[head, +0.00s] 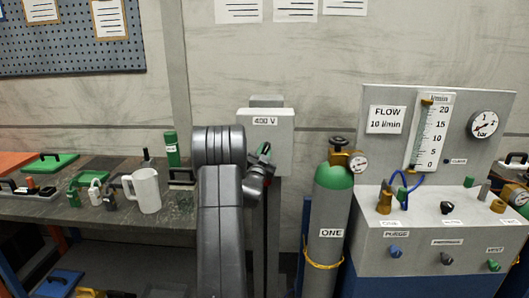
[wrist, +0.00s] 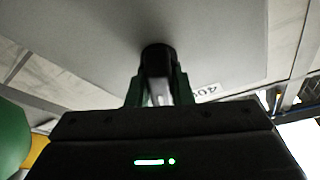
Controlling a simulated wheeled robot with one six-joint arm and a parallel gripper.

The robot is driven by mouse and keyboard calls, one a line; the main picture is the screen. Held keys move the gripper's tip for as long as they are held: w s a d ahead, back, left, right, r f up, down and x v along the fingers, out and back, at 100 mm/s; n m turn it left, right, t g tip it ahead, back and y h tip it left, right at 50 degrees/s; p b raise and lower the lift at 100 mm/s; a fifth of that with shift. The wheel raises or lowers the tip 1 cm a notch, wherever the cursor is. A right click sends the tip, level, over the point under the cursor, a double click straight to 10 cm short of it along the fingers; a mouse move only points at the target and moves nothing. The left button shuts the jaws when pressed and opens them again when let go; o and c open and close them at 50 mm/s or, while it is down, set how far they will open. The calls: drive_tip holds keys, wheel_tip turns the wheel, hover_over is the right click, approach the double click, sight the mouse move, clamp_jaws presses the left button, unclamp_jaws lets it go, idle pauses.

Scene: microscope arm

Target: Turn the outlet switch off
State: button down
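The outlet is a light grey box (head: 267,140) labelled 400 V, mounted at the wall in the middle of the head view. Its grey face (wrist: 210,45) fills the top of the wrist view, with the label partly cut off. A black round switch (wrist: 158,57) with a grey bar stands out from that face. My gripper (wrist: 158,88) has its green fingers on either side of the switch. I cannot tell whether they press on it.
A green-topped gas cylinder (head: 330,225) stands close to the right of the box. Right of it is a grey panel unit (head: 440,235) with gauges and knobs. A dark workbench (head: 120,215) at left carries a white mug (head: 147,190) and several small items.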

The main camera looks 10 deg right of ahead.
drive_tip(key=shift+f+n+b, duration=0.2)
drive_tip(key=shift+n+b, duration=0.1)
drive_tip(key=shift+b, duration=0.35)
drive_tip(key=n+y+b, duration=0.1)
drive_tip(key=n+b, duration=0.1)
drive_tip(key=b, duration=0.1)
drive_tip(key=shift+f+t, duration=0.2)
drive_tip(key=shift+t, duration=0.1)
drive_tip(key=n+t+y+b, duration=0.1)
drive_tip(key=n+b, duration=0.2)
drive_tip(key=b, duration=0.1)
drive_tip(key=shift+r+y+b, duration=0.1)
drive_tip(key=shift+y+b, duration=0.25)
drive_tip(key=shift+y, duration=0.05)
drive_tip(key=shift+r+n+t+y+b, duration=0.15)
drive_tip(key=shift+n+t+y+b, duration=0.25)
drive_tip(key=shift+n+b, duration=0.8)
drive_tip(key=shift+r, duration=0.1)
drive_tip(key=shift+n, duration=0.3)
drive_tip(key=c, duration=1.3)
unclamp_jaws()
drive_tip(key=shift+s, duration=0.15)
